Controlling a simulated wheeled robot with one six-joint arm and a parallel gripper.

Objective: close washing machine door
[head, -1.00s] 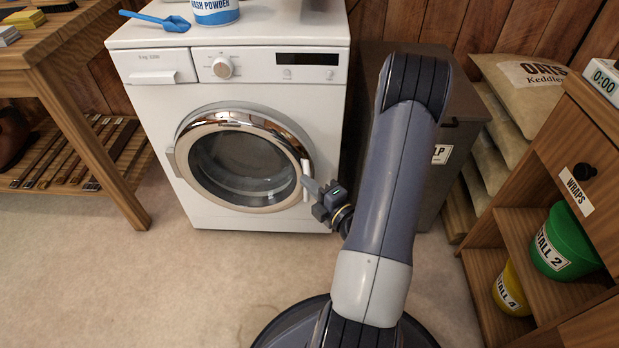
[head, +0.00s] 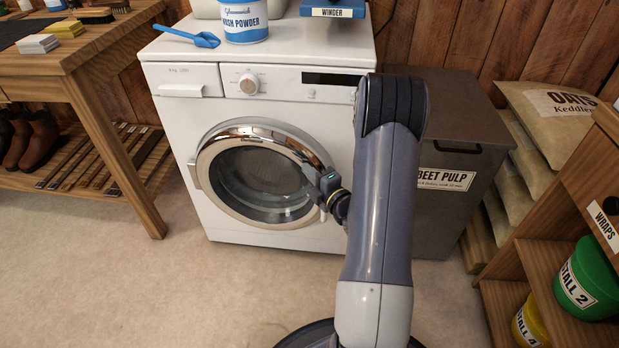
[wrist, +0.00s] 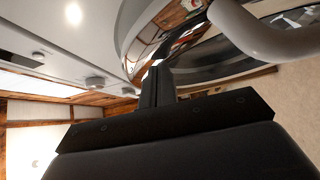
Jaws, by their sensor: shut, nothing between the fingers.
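The white washing machine (head: 225,215) stands ahead in the head view. Its round door (head: 205,165) has a chrome and beige ring around dark glass, with a hinge tab at its left. The ring's side shows at the top and right, so the door looks slightly ajar. My gripper (head: 309,171) is shut and empty at the door's right edge, partly covering it. In the wrist view the shut fingers (wrist: 158,85) are close against the chrome rim (wrist: 185,45), and the pale curved handle (wrist: 265,35) is beside them. Whether they touch the rim cannot be told.
A blue scoop (head: 200,39) and a wash powder tub (head: 243,20) sit on the machine. A beet pulp bin (head: 465,180) stands at its right, behind my arm. A wooden bench (head: 140,180) is at the left. Floor in front is clear.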

